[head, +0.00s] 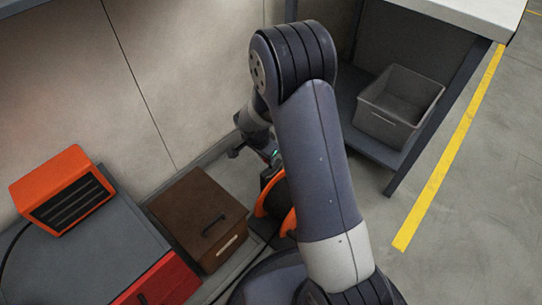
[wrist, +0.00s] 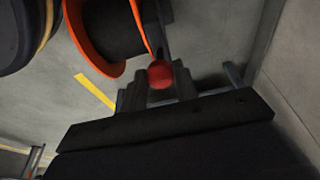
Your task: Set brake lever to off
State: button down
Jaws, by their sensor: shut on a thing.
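The brake lever shows in the wrist view as a red ball knob (wrist: 160,74), with a dark stem partly seen above it. My gripper (wrist: 158,88) is shut on the knob, one dark finger on each side. Next to the lever is a reel with orange flanges and a dark drum (wrist: 112,32). In the head view the orange reel (head: 262,204) stands on the floor, partly hidden behind my arm. My gripper (head: 272,158) reaches down just beyond the reel there, and the lever cannot be made out.
An orange heater-like unit (head: 62,190) sits on a grey-topped red cabinet (head: 165,280). A grey bin (head: 385,125) is on a shelf under the bench (head: 470,12). Floor at right is clear.

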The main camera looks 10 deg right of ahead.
jog(key=shift+s+a+f+b, duration=0.7)
jog(key=shift+s+a+b, duration=0.1)
jog(key=shift+a+b, duration=0.2)
jog(key=shift+s+a, duration=0.1)
jog(key=c, duration=2.2)
grip_release()
jog(key=c, duration=1.1)
grip_release()
jog(key=shift+w+r, duration=0.15)
jog(key=shift+w, duration=0.05)
jog(key=shift+r, duration=0.1)
jog(key=p+v, duration=0.4)
jog(key=v, duration=0.6)
jog(key=shift+r, duration=0.25)
